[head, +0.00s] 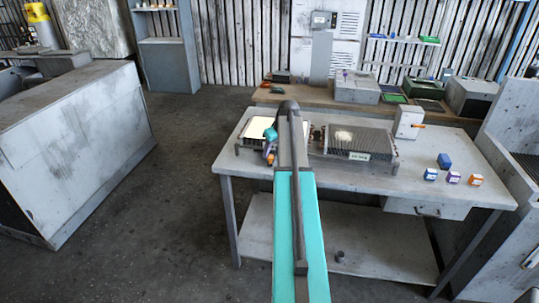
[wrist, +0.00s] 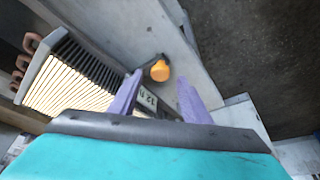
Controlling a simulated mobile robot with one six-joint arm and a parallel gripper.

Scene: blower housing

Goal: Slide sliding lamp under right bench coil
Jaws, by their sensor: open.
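The left bench coil (head: 257,127) looks bright and pale yellow between its fins. In the wrist view, light shows through the fins of this coil (wrist: 70,85), with copper bends on its far left. An orange knob (wrist: 160,71) on a dark stem stands by the coil's end; it looks like the sliding lamp's handle. The lamp's body is hidden. The right bench coil (head: 365,140) is dark, with a label plate on its front. My gripper (wrist: 158,90) is open, its purple fingers on either side of the knob in the picture; contact cannot be told.
The grey workbench (head: 300,180) carries both coils. A pale box (head: 408,121) and several small coloured blocks (head: 445,161) stand at its right. My arm hides the strip between the coils in the head view.

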